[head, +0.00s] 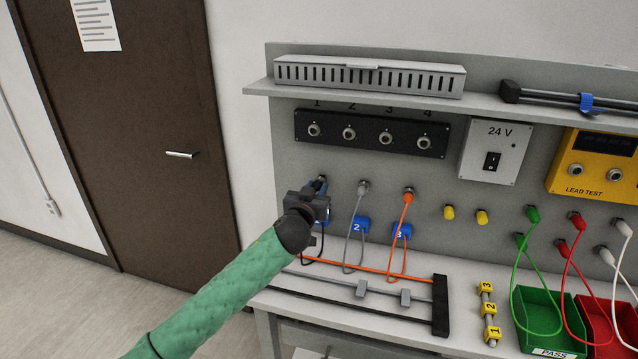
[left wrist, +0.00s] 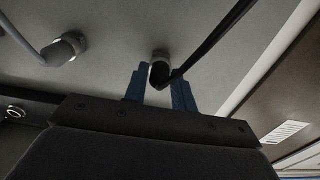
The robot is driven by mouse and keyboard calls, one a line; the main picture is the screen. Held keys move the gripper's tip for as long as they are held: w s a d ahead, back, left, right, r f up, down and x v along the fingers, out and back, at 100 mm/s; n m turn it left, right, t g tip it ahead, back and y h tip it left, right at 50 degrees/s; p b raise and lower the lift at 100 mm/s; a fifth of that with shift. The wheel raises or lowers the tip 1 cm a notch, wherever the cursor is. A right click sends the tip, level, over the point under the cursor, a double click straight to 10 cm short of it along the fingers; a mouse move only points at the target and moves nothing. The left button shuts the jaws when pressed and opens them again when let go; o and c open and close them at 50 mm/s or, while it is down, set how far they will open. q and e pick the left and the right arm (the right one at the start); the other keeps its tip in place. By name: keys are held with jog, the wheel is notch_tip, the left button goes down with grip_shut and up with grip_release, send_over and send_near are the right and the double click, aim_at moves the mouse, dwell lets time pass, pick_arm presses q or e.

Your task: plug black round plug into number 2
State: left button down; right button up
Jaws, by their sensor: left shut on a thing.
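My left gripper (head: 320,184) is at the grey back panel, at the left end of the row of hanging plugs. Its blue fingers show in the left wrist view (left wrist: 160,90), shut around the black round plug (left wrist: 160,71), whose end is at the panel; I cannot tell if it is seated there. A black cord (left wrist: 208,43) runs from it. In the head view the gripper hides most of the plug. Socket number 2 (head: 349,134) is empty, second from left on the black strip (head: 371,140), above and right of the gripper. My right gripper is not in view.
A grey plug (head: 363,187) and an orange plug (head: 408,194) sit to the right, their cords passing blue tags 2 (head: 357,227) and 3 (head: 402,233). A slotted grey duct (head: 370,75) lies on the shelf above. A 24 V box (head: 493,152) stands right of the strip.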

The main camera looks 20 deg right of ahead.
pick_arm(q)
jog(key=shift+p+v, duration=0.4)
jog(key=shift+v, duration=1.85)
